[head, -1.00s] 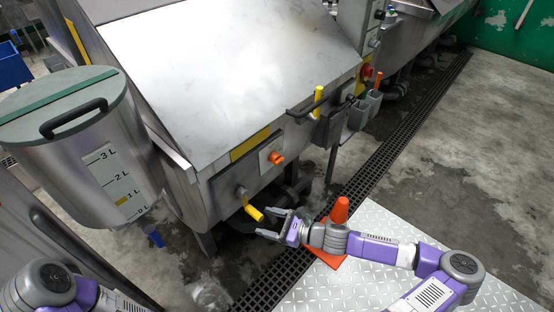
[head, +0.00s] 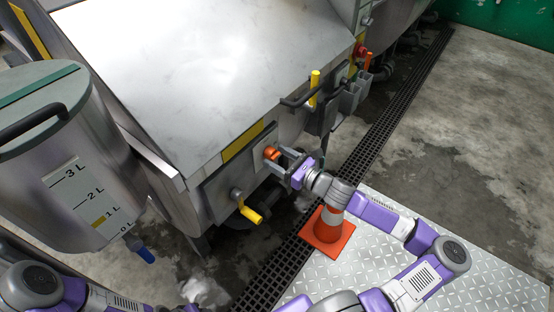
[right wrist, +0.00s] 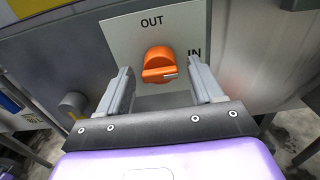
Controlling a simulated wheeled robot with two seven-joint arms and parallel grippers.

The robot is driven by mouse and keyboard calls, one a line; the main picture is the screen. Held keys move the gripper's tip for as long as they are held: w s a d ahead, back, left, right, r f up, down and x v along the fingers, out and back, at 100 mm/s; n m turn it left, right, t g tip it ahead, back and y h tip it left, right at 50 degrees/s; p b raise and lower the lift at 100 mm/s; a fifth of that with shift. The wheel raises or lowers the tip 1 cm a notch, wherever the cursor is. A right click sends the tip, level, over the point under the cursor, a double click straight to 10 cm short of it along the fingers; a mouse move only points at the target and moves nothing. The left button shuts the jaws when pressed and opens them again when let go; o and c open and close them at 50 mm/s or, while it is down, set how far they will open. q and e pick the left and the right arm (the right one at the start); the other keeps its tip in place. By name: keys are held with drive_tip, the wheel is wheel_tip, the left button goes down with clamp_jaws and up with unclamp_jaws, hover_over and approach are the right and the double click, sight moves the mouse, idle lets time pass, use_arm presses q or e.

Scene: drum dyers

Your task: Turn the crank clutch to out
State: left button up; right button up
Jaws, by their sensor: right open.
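The crank clutch is an orange knob (head: 271,153) on a pale plate on the front of the steel machine. In the right wrist view the knob (right wrist: 159,65) sits below the label OUT, with the label IN to its right. Its pale mark is at the right end of its grip bar, on the IN side. My right gripper (head: 282,164) is open in front of the knob. In the right wrist view its two fingers stand left and right of the knob, with gaps on both sides. My left gripper is out of view.
A yellow-handled valve (head: 249,212) is left of and below the knob. A yellow upright lever (head: 314,88) and black bar are to the right. An orange-and-white cone (head: 326,233) stands under my right arm. A measuring tank (head: 60,150) is at left.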

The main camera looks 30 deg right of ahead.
drive_tip(key=shift+w+a, duration=0.15)
drive_tip(key=shift+w, duration=0.15)
drive_tip(key=c, duration=1.1)
drive_tip(key=shift+o, duration=0.2)
